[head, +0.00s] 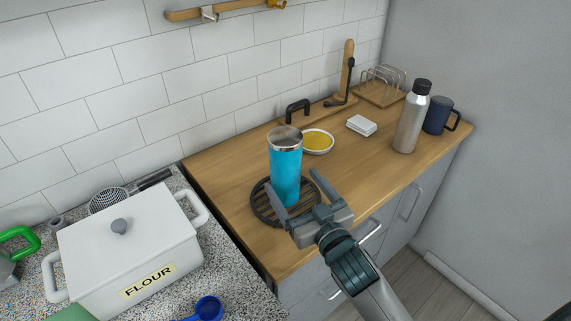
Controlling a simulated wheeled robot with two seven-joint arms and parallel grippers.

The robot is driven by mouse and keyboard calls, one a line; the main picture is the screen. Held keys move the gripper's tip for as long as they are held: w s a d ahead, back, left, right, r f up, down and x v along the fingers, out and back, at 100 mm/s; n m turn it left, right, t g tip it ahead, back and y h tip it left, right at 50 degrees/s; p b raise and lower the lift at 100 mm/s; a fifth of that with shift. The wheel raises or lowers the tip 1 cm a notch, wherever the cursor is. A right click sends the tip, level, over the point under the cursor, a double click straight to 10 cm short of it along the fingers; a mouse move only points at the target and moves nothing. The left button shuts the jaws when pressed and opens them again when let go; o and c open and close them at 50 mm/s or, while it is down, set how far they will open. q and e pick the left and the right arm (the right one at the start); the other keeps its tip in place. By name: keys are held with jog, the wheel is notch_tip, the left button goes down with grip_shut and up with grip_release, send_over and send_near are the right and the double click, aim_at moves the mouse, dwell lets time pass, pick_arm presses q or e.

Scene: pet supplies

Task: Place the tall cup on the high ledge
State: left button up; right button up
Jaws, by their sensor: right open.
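The tall cup (286,165) is a bright blue tumbler with a steel rim. It stands upright on a round dark slatted trivet (262,208) on the wooden counter. My right gripper (299,196) is open, with its two fingers spread toward the cup's lower part from the front right. I cannot tell whether a finger touches the cup. My left gripper is not in view. A wooden rail (232,8) on the tiled wall shows at the top edge; I cannot tell whether it is the high ledge.
A yellow-filled bowl (317,142) sits close behind the cup. A white block (361,126), a steel bottle (412,118), a dark mug (438,115) and a wooden rack (379,91) stand further right. A white flour bin (131,245) stands on the speckled counter at left. Bare wood (352,166) lies right of the cup.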

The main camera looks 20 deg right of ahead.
aim_at(291, 177)
jog(key=shift+w+a, duration=0.1)
jog(key=shift+w, duration=1)
jog(key=shift+w+p, duration=0.5)
jog(key=w+p, duration=0.1)
jog(key=w, duration=0.2)
jog(key=shift+w+f, duration=0.15)
jog(key=shift+w, duration=0.2)
jog(key=shift+w+f+p, duration=0.1)
jog(key=shift+w+p, duration=0.2)
jog(key=c, duration=1.3)
